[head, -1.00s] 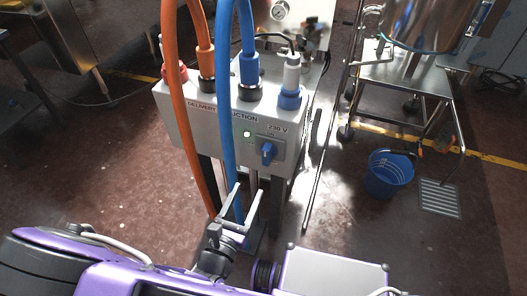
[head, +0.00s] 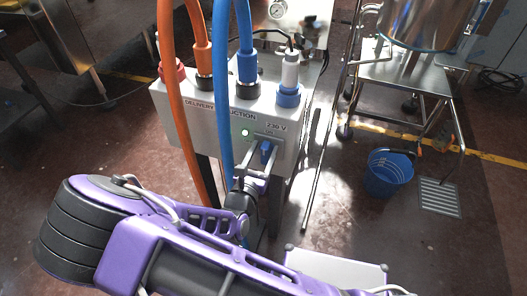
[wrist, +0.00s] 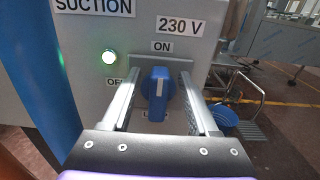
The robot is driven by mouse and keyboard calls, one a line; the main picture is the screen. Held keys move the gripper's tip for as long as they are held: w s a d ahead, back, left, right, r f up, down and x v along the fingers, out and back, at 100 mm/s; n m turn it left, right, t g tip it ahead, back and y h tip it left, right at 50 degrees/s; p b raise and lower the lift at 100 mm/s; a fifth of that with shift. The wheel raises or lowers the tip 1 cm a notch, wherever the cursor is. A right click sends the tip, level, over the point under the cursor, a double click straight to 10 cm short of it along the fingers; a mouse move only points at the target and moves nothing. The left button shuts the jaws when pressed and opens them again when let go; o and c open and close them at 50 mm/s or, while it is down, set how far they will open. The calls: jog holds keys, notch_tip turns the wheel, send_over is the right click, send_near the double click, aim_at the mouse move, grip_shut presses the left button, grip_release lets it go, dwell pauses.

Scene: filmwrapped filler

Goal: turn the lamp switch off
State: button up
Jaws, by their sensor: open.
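The blue rotary switch knob (head: 265,149) sits on the front of a grey box (head: 180,122) under a "230 V" label. In the wrist view the knob (wrist: 158,97) has its white mark upright, towards "ON". "OFF" is partly hidden at its left, and a label below is mostly hidden. The small round lamp (wrist: 110,58) at the upper left of the knob glows green; it also shows in the head view (head: 245,132). My gripper (wrist: 160,82) is open, one finger on each side of the knob, with visible gaps. Its fingers reach close to the panel.
Orange hoses (head: 172,75) and a blue hose (head: 222,90) hang in front of the box, left of the knob. A wheeled metal stand (head: 405,78) and a blue bucket (head: 389,175) are to the right.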

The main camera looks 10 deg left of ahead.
grip_shut()
